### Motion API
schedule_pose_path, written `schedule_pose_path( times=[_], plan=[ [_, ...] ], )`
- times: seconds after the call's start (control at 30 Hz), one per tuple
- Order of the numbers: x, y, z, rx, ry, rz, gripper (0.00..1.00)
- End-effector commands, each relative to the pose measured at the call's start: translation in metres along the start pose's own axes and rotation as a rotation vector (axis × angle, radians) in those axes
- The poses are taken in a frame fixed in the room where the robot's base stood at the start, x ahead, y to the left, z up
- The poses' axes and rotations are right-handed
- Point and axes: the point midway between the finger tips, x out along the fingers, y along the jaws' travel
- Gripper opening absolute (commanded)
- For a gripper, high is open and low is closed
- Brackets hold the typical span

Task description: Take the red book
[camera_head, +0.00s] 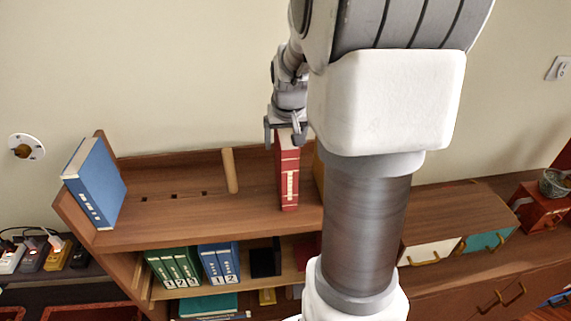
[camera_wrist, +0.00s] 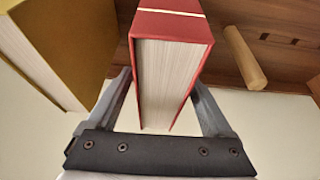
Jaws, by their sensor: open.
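The red book (camera_head: 288,172) stands upright on the top shelf of the bookcase in the head view, partly behind my arm's left edge. My gripper (camera_head: 284,131) is at the book's top end, with its fingers reaching down on either side. In the wrist view the red book (camera_wrist: 170,70) shows its page edges between the two fingers of my gripper (camera_wrist: 165,100). The fingers are open, one to each side of the book, with the left finger very near its cover. Whether either finger touches it cannot be told.
A yellow book (camera_wrist: 60,50) stands close beside the red one. A wooden peg (camera_head: 230,170) and a leaning blue book (camera_head: 95,184) are on the top shelf (camera_head: 170,212) to the left. Green binders (camera_head: 174,267) fill part of the shelf below.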

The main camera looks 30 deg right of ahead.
Motion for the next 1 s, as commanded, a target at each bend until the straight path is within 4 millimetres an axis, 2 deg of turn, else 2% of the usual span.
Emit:
schedule_pose_path(
  times=[0.57, 1.0],
  plan=[
    [0.0033, -0.0002, 0.0012, 0.000, 0.001, 0.000, 0.85],
    [0.0034, -0.0001, 0.0013, 0.000, 0.000, 0.000, 0.06]
  ],
)
